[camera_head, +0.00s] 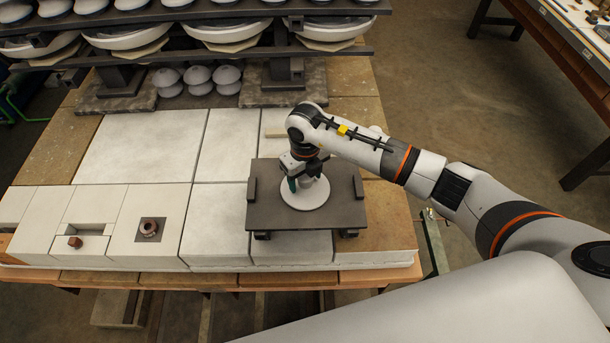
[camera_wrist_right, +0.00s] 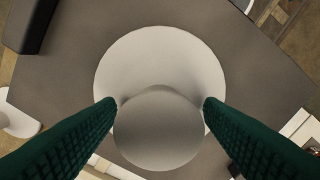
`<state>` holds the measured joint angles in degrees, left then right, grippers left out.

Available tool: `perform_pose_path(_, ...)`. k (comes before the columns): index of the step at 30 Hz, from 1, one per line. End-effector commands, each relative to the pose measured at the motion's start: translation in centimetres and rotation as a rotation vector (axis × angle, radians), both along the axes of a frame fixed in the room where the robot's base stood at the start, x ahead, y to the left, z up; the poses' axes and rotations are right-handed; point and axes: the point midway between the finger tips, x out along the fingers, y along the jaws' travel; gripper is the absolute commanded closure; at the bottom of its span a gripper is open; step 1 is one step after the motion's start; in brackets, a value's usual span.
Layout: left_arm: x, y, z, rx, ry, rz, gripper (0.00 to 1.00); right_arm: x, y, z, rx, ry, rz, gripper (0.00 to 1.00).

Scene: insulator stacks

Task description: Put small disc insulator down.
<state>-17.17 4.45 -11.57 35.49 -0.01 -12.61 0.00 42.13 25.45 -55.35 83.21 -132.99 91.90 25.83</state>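The small disc insulator (camera_head: 305,198) is white, with a wide round disc and a rounded knob. It is upright at the middle of a dark tray-like plate (camera_head: 270,219); I cannot tell whether its disc rests on the plate or sits just above it. My right gripper (camera_head: 304,183) points down over it. In the right wrist view the two green fingers (camera_wrist_right: 160,103) are on both sides of the knob and appear to touch it. The disc (camera_wrist_right: 160,60) shows beneath the knob. My left gripper is not in view.
The plate stands on white slabs (camera_head: 165,145) with raised dark blocks at its left and right edges. A rack (camera_head: 345,50) of large white insulators stands behind, with several small ones (camera_head: 198,75) below it. Brown pieces (camera_head: 150,228) sit at the left front.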

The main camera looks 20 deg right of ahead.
Motion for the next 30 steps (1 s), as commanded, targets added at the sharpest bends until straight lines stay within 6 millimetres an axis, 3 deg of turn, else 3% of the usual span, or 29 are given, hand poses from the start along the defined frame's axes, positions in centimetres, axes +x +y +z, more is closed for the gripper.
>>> perform_pose_path(8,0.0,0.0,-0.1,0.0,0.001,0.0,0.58,0.1,0.0,1.3,0.002,-0.004,0.001,0.38)
perform_pose_path(21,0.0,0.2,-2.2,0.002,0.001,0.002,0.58,0.0,0.0,10.1,0.0,-0.004,0.001,0.38)
perform_pose_path(30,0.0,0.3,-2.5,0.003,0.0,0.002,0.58,-0.1,-0.1,12.3,-0.001,0.0,0.0,0.38)
